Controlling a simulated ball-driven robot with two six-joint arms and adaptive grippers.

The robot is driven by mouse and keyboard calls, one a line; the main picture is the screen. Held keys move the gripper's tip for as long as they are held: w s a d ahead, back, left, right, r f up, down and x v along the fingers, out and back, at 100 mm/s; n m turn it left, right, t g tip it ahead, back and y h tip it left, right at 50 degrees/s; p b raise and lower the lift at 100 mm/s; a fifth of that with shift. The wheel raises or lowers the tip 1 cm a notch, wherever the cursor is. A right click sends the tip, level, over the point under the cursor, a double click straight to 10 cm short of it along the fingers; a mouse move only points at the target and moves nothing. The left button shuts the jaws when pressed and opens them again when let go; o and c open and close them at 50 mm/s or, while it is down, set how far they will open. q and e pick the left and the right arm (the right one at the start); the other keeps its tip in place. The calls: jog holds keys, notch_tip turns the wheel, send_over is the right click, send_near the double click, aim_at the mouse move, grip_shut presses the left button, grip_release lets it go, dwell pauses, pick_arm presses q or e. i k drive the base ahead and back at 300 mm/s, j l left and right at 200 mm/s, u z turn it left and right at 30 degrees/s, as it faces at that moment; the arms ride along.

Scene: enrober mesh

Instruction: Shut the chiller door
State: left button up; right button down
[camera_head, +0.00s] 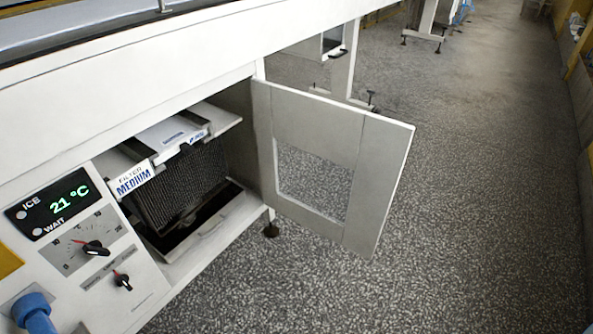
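The chiller door (379,185) is a pale grey panel with a rectangular opening or window through which the floor shows. It stands wide open, hinged at its left edge beside the chiller compartment (207,241), and swings out over the floor. Inside the compartment sits a dark mesh filter block (183,187) with a label reading "FILTER MEDIUM" (134,179). Neither of my grippers is in view.
Left of the compartment is a control panel with a green 21 °C display (69,198) and black knobs (96,248). A blue fitting (33,310) is at the lower left. Speckled floor (470,190) is clear to the right; machine legs (343,75) stand behind the door.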

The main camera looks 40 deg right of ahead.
aim_at(376, 146)
jog(key=l+u, duration=0.4)
jog(key=k+l+u, duration=0.1)
jog(key=l+u, duration=0.25)
jog(key=l, duration=0.15)
jog(key=k+l, duration=0.1)
jog(key=l, duration=0.3)
jog(key=k+l+u, duration=0.1)
jog(key=l, duration=0.35)
jog(key=k+l, duration=0.1)
jog(key=l, duration=0.3)
jog(key=k+l+u, duration=0.1)
jog(key=l, duration=0.35)
jog(key=k+l, duration=0.15)
jog(key=l, duration=0.25)
jog(key=k+l+u, duration=0.1)
jog(key=l, duration=0.3)
